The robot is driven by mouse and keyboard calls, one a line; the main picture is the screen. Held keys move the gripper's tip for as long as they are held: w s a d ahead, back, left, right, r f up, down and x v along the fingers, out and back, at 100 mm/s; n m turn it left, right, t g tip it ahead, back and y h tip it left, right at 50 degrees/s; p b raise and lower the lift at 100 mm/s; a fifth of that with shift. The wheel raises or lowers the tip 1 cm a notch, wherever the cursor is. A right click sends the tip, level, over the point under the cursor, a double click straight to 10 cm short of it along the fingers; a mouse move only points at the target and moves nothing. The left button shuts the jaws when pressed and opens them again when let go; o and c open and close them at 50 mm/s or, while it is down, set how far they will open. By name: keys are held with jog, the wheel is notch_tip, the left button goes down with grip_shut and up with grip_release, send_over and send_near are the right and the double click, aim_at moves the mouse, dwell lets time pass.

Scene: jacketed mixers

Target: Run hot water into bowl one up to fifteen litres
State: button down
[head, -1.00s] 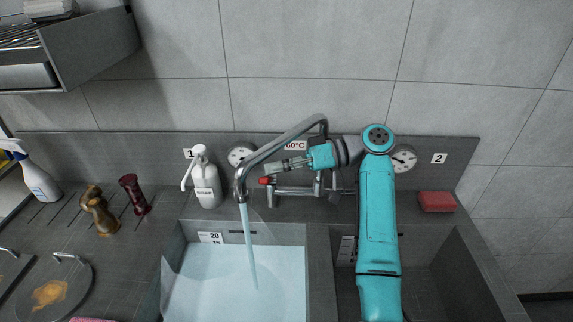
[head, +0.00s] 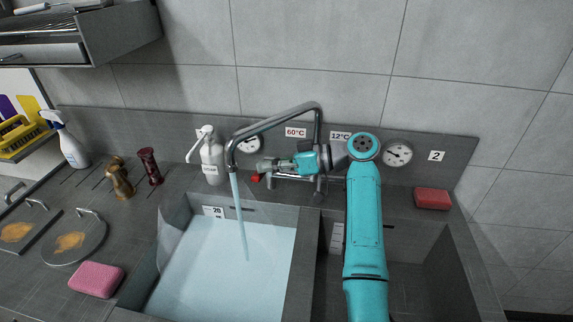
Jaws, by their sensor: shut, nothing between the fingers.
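Bowl one is the left grey basin (head: 303,245), with water (head: 220,270) in it. A stream (head: 239,215) runs into it from the steel swivel spout (head: 270,122). A white level scale (head: 213,211) on the basin's back wall shows 20 at the top; the lower marks are too small to read. The red-ended hot tap handle (head: 257,178) sits at the left of the mixer body (head: 300,180), under a 60°C label (head: 295,132). My gripper (head: 267,166) is shut and empty, just above the red handle; I cannot tell if they touch.
The right basin (head: 415,260) looks empty, partly behind my arm. Two dials hang behind, the right one (head: 398,153) near plate 2.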

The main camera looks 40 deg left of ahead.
jog(key=shift+s+d+f+n+t+y, duration=0.1)
jog(key=shift+s+d+f+n+t, duration=0.25)
jog(key=shift+f, duration=0.55)
jog(key=shift+s+d+f+n+y, duration=0.1)
jog(key=shift+s+f+n, duration=0.1)
jog(key=shift+f+n, duration=0.5)
jog(key=shift+s+d+f+n+t+y, duration=0.15)
jog(key=shift+s+f+n, duration=0.15)
jog(key=shift+f, duration=0.85)
jog(key=v, duration=0.7)
jog(key=shift+d+r, duration=0.25)
